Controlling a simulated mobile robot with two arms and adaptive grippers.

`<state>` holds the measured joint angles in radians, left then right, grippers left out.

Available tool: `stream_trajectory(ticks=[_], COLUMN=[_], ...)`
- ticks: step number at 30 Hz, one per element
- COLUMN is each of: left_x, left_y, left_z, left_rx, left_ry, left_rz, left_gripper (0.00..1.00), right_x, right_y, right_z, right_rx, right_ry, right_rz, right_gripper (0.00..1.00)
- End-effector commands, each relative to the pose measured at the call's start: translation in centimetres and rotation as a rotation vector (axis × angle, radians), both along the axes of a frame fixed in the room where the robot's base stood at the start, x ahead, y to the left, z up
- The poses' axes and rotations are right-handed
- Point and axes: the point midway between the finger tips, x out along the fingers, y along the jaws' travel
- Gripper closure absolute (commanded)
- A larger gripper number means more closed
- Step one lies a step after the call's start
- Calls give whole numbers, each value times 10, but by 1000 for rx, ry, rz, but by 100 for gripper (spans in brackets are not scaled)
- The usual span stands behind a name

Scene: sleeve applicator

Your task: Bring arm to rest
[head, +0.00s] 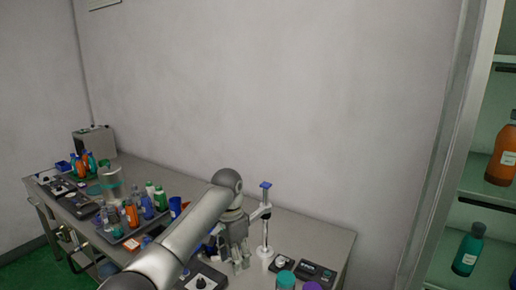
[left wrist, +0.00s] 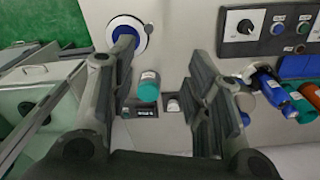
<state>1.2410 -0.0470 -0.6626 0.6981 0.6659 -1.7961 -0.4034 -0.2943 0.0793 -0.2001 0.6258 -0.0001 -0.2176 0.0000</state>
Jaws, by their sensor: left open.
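My left arm (head: 185,240) reaches in from the bottom left over the table, and its gripper (head: 238,256) hangs low above the table's right half. In the left wrist view the two fingers of my left gripper (left wrist: 165,75) are spread apart with nothing held between them. A teal-capped bottle (left wrist: 148,89) shows beyond the gap, apart from the fingers. A stand with a blue top (head: 265,186) and a thin upright rod is just right of the gripper in the head view. My right gripper is not in view.
The grey table (head: 315,235) carries a tray of several bottles (head: 132,218) at left and a small dark device (head: 314,270) at right. A control panel (left wrist: 265,30) shows in the wrist view. A shelf with an orange bottle (head: 503,155) and a green bottle (head: 468,250) stands at right.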

Motion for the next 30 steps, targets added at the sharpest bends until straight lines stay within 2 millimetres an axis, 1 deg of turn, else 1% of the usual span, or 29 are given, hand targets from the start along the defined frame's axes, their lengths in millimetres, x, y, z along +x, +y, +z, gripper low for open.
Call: stream_trajectory(ticks=[1, 5, 8, 9, 12, 15, 17, 18, 20, 24, 26, 30], left_x=[-5, -21, -40, -50, -74, -101, -117, -129, -146, -188, -208, -253], left_y=[-3, -11, -18, -20, -23, -21, -19, -17, -12, 5, 14, 40], left_z=[-13, -46, -78, -92, -121, -147, -160, -168, -178, -197, -203, -209], left_rx=[-9, -35, -65, -78, -114, -144, -162, -171, -185, -205, -208, -204], left_ry=[3, 1, -3, -5, -17, -30, -40, -46, -56, -84, -95, -131], left_rz=[-3, -4, 6, 14, 43, 83, 111, 131, 167, 257, 300, 400], left_gripper=[54, 54, 54, 54, 54, 54, 54, 54, 54, 54, 54, 54], right_x=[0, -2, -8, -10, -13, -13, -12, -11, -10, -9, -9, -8], right_y=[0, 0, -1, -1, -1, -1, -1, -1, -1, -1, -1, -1], right_z=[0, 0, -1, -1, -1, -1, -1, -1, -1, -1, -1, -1], right_rx=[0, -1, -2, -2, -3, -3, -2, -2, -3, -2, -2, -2], right_ry=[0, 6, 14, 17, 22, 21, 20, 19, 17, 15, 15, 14], right_rz=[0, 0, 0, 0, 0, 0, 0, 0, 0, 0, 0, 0], right_gripper=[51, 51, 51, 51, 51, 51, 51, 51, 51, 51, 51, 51])
